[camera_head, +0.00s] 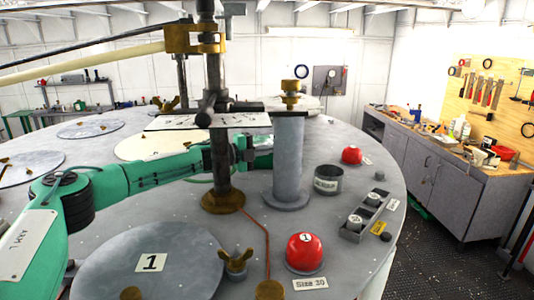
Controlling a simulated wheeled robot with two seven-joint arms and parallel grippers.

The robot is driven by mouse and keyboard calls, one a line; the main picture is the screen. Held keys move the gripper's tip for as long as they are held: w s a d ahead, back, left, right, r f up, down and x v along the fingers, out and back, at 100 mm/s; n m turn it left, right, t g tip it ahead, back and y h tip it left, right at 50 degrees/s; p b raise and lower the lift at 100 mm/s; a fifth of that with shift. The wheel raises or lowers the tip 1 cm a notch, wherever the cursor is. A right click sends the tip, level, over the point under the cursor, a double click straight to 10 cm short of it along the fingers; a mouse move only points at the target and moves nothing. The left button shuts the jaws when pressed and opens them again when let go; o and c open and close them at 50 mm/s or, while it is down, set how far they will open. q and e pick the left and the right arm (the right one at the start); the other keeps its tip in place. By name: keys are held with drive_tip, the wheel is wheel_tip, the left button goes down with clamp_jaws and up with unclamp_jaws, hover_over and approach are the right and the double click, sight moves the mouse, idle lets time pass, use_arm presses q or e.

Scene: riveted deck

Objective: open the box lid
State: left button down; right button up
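My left arm, green, comes in from the left across the round grey metal top. Its end reaches behind a dark upright pipe (217,150). A dark part of my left gripper (243,151) shows just right of the pipe, with a green part beyond it. The pipe and a flat plate (208,121) above hide much of it, so its fingers cannot be made out. I see no clear box or box lid. A round grey cover marked 1 (150,263) lies flat at the front. My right gripper is out of view.
A grey column (289,160), an open metal can (328,179), red domes (305,252) (351,155) and a small block with knobs (363,217) stand on the metal top (330,130). A brass wing nut (236,261) is near the front. A workbench (437,170) stands at right.

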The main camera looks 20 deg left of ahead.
use_arm(q)
drive_tip(key=shift+r, duration=0.5)
drive_tip(key=shift+w+a+r, duration=0.2)
drive_tip(key=shift+w+r, duration=0.3)
drive_tip(key=shift+r, duration=0.65)
drive_tip(key=shift+w+a+r, duration=0.2)
drive_tip(key=shift+w+r, duration=0.25)
drive_tip(key=shift+r, duration=0.75)
drive_tip(key=shift+w+a+r, duration=0.2)
drive_tip(key=shift+w+r, duration=0.3)
drive_tip(key=shift+r, duration=0.65)
drive_tip(key=c, duration=1.6)
unclamp_jaws()
drive_tip(key=shift+c, duration=0.2)
drive_tip(key=shift+f, duration=0.15)
